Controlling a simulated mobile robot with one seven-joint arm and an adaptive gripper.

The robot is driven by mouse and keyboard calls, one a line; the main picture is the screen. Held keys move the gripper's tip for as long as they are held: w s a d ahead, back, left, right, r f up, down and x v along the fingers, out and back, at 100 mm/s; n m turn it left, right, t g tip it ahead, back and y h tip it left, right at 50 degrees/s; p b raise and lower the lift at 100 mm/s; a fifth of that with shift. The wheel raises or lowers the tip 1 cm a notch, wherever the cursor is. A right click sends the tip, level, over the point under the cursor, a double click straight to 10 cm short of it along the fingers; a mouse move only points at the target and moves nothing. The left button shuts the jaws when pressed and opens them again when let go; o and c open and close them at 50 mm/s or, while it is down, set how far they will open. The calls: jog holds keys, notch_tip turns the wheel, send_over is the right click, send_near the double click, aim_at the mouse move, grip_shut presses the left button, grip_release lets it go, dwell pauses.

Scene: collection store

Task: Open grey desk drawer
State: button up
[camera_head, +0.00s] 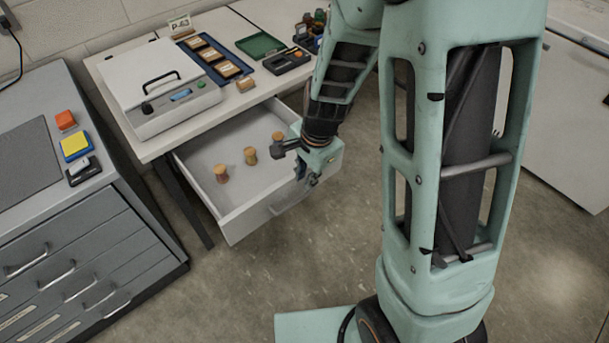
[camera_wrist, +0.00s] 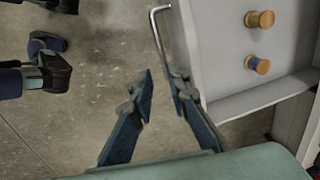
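The light grey desk drawer (camera_head: 232,205) is pulled well out from under the white desk (camera_head: 152,148). Three small spool-like pieces stand or lie in it, one of them a tan spool (camera_head: 250,155). The drawer also shows at upper right in the wrist view (camera_wrist: 212,55). Its bar handle (camera_head: 292,200) is on the front panel, and in the wrist view the handle (camera_wrist: 160,38) runs down toward my right fingertip. My gripper (camera_wrist: 160,72) is open at the drawer's front, fingers apart; whether a finger touches the handle is unclear.
A white lidded case (camera_head: 160,85) and trays (camera_head: 215,60) sit on the desk. Floor (camera_head: 250,270) in front of the drawer is clear.

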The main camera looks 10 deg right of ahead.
jog(key=shift+s+d+r+p, duration=0.1)
jog(key=shift+r+p, duration=0.3)
jog(key=shift+r, duration=0.35)
notch_tip(320, 180, up, 12)
jog(key=s+d, duration=0.1)
jog(key=shift+s+d, duration=0.15)
jog(key=shift+s, duration=0.25)
jog(key=shift+f, duration=0.1)
